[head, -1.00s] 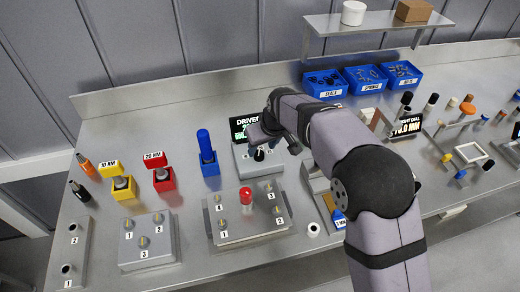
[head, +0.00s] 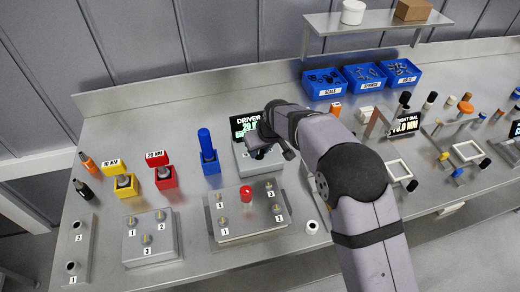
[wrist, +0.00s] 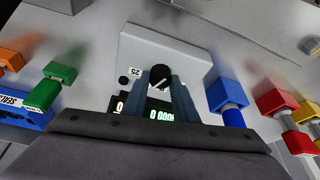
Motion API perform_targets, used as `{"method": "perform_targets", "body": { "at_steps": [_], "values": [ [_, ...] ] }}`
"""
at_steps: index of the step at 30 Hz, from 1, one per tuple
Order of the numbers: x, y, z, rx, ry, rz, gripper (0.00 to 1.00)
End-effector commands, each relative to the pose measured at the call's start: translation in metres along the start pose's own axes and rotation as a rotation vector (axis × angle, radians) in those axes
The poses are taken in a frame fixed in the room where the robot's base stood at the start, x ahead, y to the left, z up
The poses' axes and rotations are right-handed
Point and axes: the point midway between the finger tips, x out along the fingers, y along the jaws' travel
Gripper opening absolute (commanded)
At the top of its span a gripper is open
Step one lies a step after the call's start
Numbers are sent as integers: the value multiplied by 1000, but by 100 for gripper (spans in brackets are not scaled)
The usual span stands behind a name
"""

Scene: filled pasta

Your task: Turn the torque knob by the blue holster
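The torque knob (wrist: 160,77) is black with a pale line across its top. It sits on a light grey box (wrist: 135,42) in front of the driver display (head: 245,127). My gripper (head: 260,152) is down at the knob, and in the wrist view its two fingertips (wrist: 160,80) stand on either side of it. The knob nearly fills the gap; whether the fingers press on it I cannot tell. The blue holster (head: 209,163) with a blue driver (head: 204,140) stands just left of the box in the head view, and to the right in the wrist view (wrist: 226,95).
Yellow (head: 126,186) and red (head: 166,177) holsters stand further left. A fixture plate (head: 240,233) with a red-capped post (head: 246,194) lies in front of the box. Blue bins (head: 325,88) stand behind to the right. The bench front left is clear between blocks.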

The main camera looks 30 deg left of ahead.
Motion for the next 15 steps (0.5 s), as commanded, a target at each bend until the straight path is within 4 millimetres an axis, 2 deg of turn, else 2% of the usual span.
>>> {"method": "perform_targets", "body": {
  "at_steps": [8, 15],
  "values": [
    [0, 0, 0, -18, -1, -8, 4],
    [2, 2, 1, -111, 1, -48, 4]
  ]
}}
